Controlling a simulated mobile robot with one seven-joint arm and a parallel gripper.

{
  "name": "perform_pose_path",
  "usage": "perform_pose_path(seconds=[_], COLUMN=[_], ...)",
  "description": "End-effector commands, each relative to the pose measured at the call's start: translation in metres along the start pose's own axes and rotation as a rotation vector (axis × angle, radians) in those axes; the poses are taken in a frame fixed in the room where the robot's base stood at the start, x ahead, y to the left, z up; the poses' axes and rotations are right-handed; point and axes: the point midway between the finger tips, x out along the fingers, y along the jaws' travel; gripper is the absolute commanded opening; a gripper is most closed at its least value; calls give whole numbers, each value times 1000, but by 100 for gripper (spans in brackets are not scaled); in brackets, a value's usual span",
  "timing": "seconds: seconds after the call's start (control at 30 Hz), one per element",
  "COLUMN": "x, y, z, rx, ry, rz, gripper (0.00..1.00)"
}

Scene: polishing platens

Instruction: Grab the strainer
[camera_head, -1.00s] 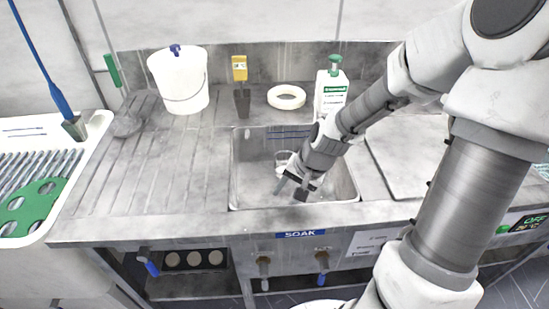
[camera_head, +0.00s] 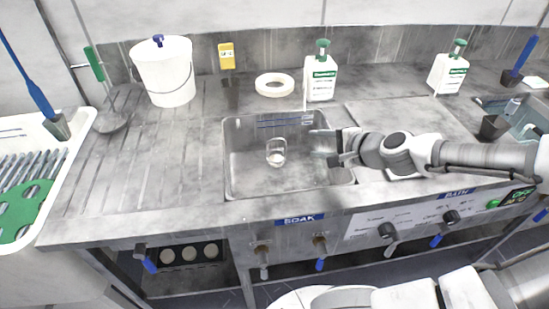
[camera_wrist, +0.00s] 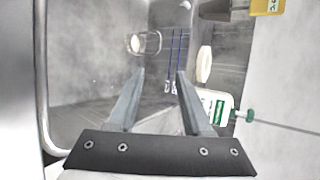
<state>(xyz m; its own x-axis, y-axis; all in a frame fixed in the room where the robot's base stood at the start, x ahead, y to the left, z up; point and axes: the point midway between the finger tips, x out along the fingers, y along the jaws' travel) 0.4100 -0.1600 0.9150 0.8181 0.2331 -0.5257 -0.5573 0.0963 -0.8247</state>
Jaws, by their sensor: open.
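A green-handled tool with a round grey head (camera_head: 110,121), which looks like the strainer, lies at the left end of the steel counter, its handle leaning up toward the back wall. My gripper (camera_head: 322,146) is over the right side of the sink, far to the right of that tool. In the wrist view my gripper (camera_wrist: 160,74) has its two fingers apart with nothing between them. The strainer does not show in the wrist view.
A glass beaker (camera_head: 276,152) stands in the sink (camera_head: 240,178). The ribbed drainboard (camera_head: 150,150) is mostly clear. A white tray (camera_head: 75,140) is at far left.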

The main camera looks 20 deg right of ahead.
Motion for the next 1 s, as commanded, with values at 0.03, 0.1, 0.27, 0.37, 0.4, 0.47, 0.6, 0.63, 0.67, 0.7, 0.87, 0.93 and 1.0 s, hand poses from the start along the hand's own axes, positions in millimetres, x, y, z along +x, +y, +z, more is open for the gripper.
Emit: perform_pose_path(seconds=[0.03, 0.1, 0.27, 0.37, 0.4, 0.47, 0.6, 0.63, 0.67, 0.7, 0.87, 0.93, 1.0], x=[-1, 2, 22, 37, 42, 51, 72, 76, 80, 86, 107, 113, 117], y=[-2, -3, -1, -1, -1, -1, -2, -2, -2, -2, -3, -3, -4], z=[-2, -4, -3, -4, -3, -4, -4, -4, -4, -4, -5, -4, -5], rx=[7, 10, 9, 9, 8, 7, 8, 8, 8, 8, 9, 10, 11], ry=[5, 9, 7, 7, 6, 7, 7, 7, 7, 7, 8, 7, 9], rz=[-12, -19, -18, -18, -17, -18, -17, -18, -17, -17, -17, -17, -18], gripper=[50, 50, 50, 50, 50, 50, 50, 50, 50, 50, 50, 50, 50])
